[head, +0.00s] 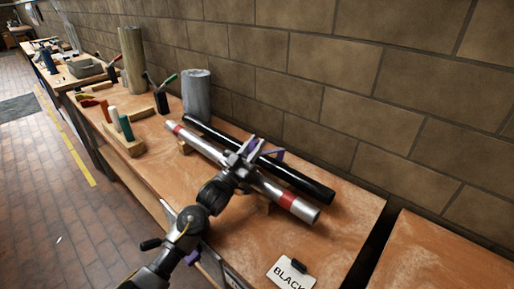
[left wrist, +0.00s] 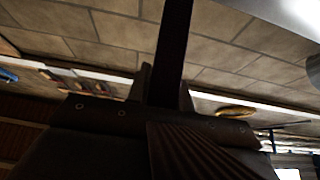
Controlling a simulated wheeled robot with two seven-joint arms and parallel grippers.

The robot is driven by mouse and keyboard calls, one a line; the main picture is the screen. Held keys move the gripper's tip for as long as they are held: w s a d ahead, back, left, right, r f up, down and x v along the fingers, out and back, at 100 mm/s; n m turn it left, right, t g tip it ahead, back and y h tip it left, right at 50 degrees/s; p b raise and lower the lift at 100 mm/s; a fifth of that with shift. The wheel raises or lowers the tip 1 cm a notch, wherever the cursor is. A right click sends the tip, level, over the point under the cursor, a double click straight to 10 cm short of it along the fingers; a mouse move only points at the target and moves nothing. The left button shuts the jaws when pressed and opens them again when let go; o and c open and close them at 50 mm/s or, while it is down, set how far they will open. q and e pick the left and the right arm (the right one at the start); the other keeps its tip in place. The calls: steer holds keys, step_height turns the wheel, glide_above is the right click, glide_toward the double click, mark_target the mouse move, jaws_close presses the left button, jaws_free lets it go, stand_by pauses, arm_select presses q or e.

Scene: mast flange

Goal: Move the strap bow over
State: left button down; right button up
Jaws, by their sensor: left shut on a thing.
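A silver tube with red bands (head: 294,202) and a black tube (head: 302,184) lie side by side on the workbench. My left gripper (head: 246,150) is over the tubes near their middle, shut on the strap bow. A purple part that looks like the strap bow (head: 276,153) shows just beyond the gripper, by the black tube. In the left wrist view, a dark upright strip (left wrist: 174,45) stands between the fingers. The gripper hides much of the bow, and I cannot tell whether it touches either tube. My right gripper is not in view.
A card reading BLACK (head: 289,274) lies at the bench's front edge. A grey cylinder (head: 197,93) stands behind the tubes. A wooden block with coloured handles (head: 124,139) is at the left. The block wall (head: 310,70) runs close behind. Bare bench (head: 345,215) lies to the right.

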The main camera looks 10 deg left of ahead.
arm_select(q)
steer(key=c, duration=1.2)
jaws_free()
steer(key=shift+c, duration=0.2)
steer(key=p+v, duration=0.1)
steer(key=v, duration=0.6)
steer(key=shift+s, duration=0.25)
steer(key=shift+a, duration=0.1)
steer(key=shift+c, duration=0.2)
